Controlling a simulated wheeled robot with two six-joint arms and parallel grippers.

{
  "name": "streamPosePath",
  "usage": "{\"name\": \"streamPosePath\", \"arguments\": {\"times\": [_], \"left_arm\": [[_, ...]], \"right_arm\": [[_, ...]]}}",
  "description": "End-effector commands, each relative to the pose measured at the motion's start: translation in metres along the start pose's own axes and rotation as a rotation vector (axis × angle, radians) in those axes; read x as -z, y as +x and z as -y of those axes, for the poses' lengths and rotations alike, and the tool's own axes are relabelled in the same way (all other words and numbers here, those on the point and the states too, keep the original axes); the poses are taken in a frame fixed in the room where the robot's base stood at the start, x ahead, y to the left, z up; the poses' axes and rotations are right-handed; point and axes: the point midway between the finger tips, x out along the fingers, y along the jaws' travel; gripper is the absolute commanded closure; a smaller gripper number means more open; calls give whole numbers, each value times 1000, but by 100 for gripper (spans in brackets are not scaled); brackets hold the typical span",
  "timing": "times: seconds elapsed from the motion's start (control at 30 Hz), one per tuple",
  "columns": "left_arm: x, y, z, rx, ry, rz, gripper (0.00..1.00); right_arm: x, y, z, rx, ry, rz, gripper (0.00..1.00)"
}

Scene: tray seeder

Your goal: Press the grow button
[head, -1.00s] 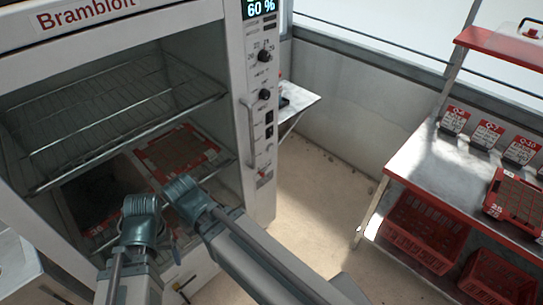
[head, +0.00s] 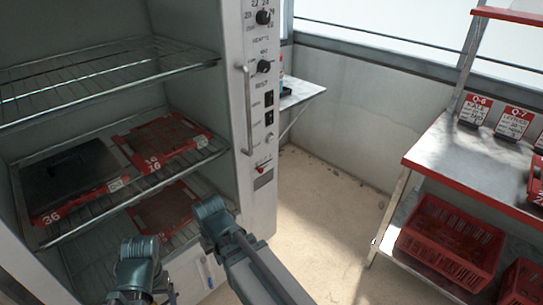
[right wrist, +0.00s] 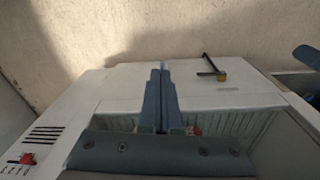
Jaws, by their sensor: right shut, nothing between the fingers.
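The cabinet's control panel (head: 257,150) runs down the right post of the cabinet in the head view. It carries black knobs (head: 263,67), black switches (head: 269,99) and a small red control (head: 262,168) near its lower end. The lettering is too small to tell which is the grow button. My right gripper (right wrist: 160,75) is shut and empty in the right wrist view, apart from the panel's red control (right wrist: 27,158) at lower left. In the head view my right arm's front end (head: 212,215) is left of the panel's foot. My left arm's front end (head: 138,262) is low; its fingers are hidden.
Inside the open cabinet are wire shelves (head: 110,68) and red trays (head: 165,143), one with a dark cover (head: 75,172). A long handle (head: 248,108) stands out beside the panel. A metal bench (head: 460,150) with red crates (head: 450,240) is at right; floor between is clear.

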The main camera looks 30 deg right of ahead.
Motion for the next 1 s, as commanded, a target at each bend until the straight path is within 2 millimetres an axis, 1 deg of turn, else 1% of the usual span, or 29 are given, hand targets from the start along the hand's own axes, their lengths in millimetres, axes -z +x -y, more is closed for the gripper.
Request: {"name": "streamPosePath", "arguments": {"times": [0.03,0.17,0.27,0.37,0.4,0.43,0.5,0.57,0.6,0.67,0.7,0.77,0.8,0.83,0.9,0.97,1.0], "left_arm": [[2,28,-3,0,1,0,20],[4,62,-6,1,2,-1,20],[5,88,-8,1,2,-1,20],[7,113,-11,2,3,-1,20],[7,124,-12,2,3,-1,20],[8,130,-13,2,4,-1,20],[8,137,-13,2,4,-1,20],[8,140,-14,2,4,-1,20],[8,142,-14,2,4,-1,20],[8,143,-14,2,4,-1,20],[8,143,-14,2,4,-1,20],[8,144,-14,2,4,-1,20],[8,144,-14,2,4,-1,20],[8,144,-14,2,4,-1,20],[8,144,-14,2,5,-1,20],[8,143,-14,2,4,-1,20],[8,143,-14,2,4,-1,20]], "right_arm": [[3,28,-5,4,18,-14,100],[14,62,-18,13,66,-61,100],[27,88,-32,20,116,-119,100],[48,111,-52,29,184,-209,100],[60,119,-64,32,223,-262,100],[70,123,-74,35,255,-308,100],[93,122,-98,41,330,-422,100],[112,116,-120,44,391,-521,100],[124,110,-134,46,431,-587,100],[139,99,-157,48,488,-685,100],[148,90,-171,48,524,-750,100],[160,77,-194,49,577,-846,100],[167,67,-209,49,611,-910,100],[171,59,-220,48,635,-957,100],[179,40,-247,47,690,-1068,100],[182,23,-270,45,734,-1161,100],[184,12,-285,42,761,-1222,100]]}}
